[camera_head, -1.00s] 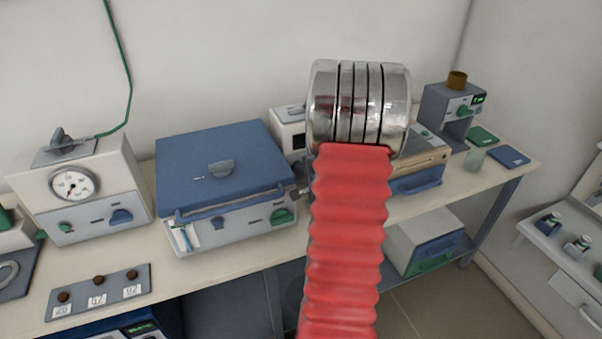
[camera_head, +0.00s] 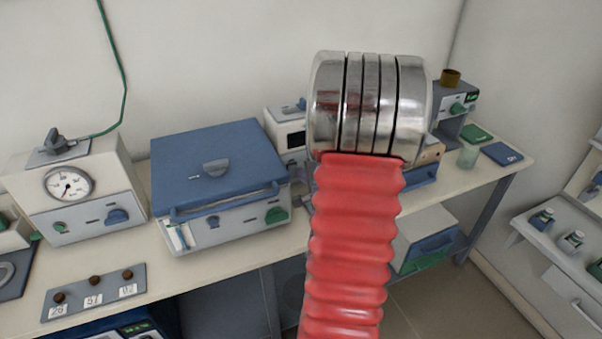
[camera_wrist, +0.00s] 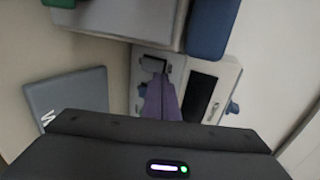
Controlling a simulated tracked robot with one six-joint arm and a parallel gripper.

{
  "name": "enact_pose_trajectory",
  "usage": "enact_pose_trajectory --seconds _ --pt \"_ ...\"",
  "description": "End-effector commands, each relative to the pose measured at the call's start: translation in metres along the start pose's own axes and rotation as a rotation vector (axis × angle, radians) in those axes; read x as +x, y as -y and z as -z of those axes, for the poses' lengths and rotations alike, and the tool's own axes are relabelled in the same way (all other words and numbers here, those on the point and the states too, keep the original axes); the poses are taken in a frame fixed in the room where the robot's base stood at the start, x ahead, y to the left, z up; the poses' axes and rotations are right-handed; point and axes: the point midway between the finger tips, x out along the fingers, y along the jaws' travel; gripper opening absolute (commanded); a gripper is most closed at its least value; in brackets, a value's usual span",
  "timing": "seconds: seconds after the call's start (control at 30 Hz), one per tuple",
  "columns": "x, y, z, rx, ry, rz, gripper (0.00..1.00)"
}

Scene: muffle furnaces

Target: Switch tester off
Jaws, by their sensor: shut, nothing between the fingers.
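No label marks which apparatus is the tester. In the wrist view, a white device (camera_wrist: 140,92) with a dark panel (camera_wrist: 200,95) is ahead of my gripper (camera_wrist: 161,80). A grey part (camera_wrist: 153,63) on its face is right by the fingertips, and a blue knob (camera_wrist: 232,107) sits at its side. My fingers look purple and are shut and empty; I cannot tell whether they touch the grey part. In the head view my arm hides the gripper. A white device with a dark window (camera_head: 293,139) stands at the back, partly hidden.
A blue-lidded box (camera_head: 215,165) and a gauge device (camera_head: 88,205) stand on the bench at left. A three-knob panel (camera_head: 95,290) lies in front.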

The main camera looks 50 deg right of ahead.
Motion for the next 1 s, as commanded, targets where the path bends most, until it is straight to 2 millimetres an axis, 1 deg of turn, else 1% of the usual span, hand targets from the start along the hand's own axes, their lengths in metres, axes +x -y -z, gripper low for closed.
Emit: enact_pose_trajectory --seconds 0.03,0.2,0.6,0.8,1.0 --pt "-0.006 0.002 0.001 -0.001 -0.002 0.001 0.00" --pt "-0.025 0.007 0.001 -0.001 -0.003 0.001 0.00" --pt "-0.067 0.017 0.000 -0.001 -0.002 0.001 0.00" --pt "-0.077 0.019 0.000 0.000 -0.002 0.000 0.00" --pt "-0.078 0.019 0.000 0.001 -0.002 0.000 0.00"
